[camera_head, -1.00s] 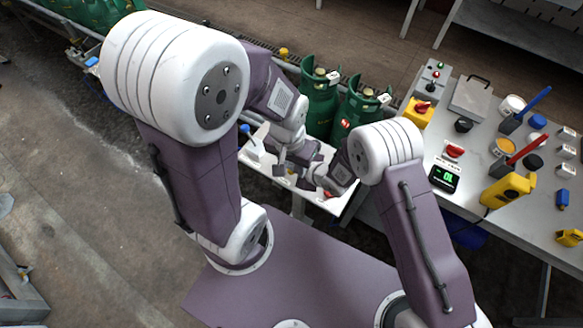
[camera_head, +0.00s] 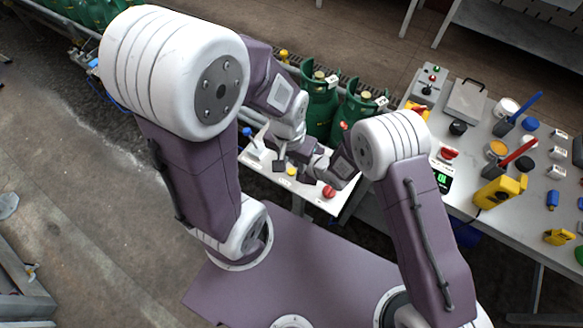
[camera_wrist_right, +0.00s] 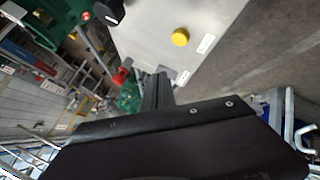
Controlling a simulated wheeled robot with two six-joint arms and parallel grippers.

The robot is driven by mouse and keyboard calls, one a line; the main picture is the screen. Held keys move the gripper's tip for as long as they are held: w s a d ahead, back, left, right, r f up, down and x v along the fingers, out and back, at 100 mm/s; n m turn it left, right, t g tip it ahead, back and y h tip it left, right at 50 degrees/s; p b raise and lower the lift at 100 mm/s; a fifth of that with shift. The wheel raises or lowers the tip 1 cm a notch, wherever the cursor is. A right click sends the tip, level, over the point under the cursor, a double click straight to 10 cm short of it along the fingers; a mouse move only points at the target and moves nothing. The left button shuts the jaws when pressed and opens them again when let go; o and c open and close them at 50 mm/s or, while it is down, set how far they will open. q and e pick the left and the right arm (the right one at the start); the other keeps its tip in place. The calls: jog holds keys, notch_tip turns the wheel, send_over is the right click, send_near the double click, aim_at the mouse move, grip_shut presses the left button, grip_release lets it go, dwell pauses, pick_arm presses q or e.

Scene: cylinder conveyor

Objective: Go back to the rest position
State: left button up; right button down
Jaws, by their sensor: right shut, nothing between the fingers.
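In the head view my left arm comes down from the left, and its gripper (camera_head: 279,158) is small and dark over the white control panel (camera_head: 313,195). Its fingers are too small and overlapped to tell whether they are open. My right arm reaches in from the right, and its gripper (camera_head: 308,157) hangs above the same panel, close to the left one. In the right wrist view the right gripper (camera_wrist_right: 157,92) shows as dark fingers closed together with nothing between them. It is apart from the panel, which carries a yellow button (camera_wrist_right: 180,37) and a black knob (camera_wrist_right: 108,11).
Green gas cylinders (camera_head: 319,100) stand on the conveyor just behind the grippers. A red knob (camera_head: 329,191) and a blue-tipped lever (camera_head: 247,131) stick up from the panel. A grey workbench (camera_head: 470,190) with tools fills the right. Open floor (camera_head: 70,190) lies at left.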

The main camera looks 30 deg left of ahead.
dwell(0.5)
jog(key=w+d+r+m+t, duration=0.2)
jog(key=w+d+r, duration=0.2)
jog(key=w+r, duration=0.4)
jog(key=w+d+r+m+t+h, duration=0.25)
jog(key=w+d+r, duration=0.3)
jog(key=d, duration=0.35)
jog(key=w+d+r+m+t+h, duration=0.1)
jog(key=w+d+r+m+t, duration=0.2)
jog(key=d+r, duration=0.45)
jog(key=s+d+m+g+h, duration=0.1)
jog(key=s+d+m+h, duration=0.15)
jog(key=d, duration=0.55)
jog(key=s+d+m+g+h, duration=0.1)
jog(key=s+d+m, duration=0.1)
jog(key=d+m, duration=0.35)
jog(key=s+d+f+m+g, duration=0.2)
jog(key=s, duration=0.4)
jog(key=s+d+f+m+g, duration=0.1)
jog(key=s+f+m+g, duration=0.1)
jog(key=s, duration=0.5)
jog(key=s+d+f+m+g+h, duration=0.1)
jog(key=s+d+f+m+g, duration=0.1)
jog(key=s, duration=0.5)
jog(key=shift+d+f+m+g, duration=0.35)
jog(key=shift+m+g, duration=0.3)
jog(key=shift+g, duration=0.3)
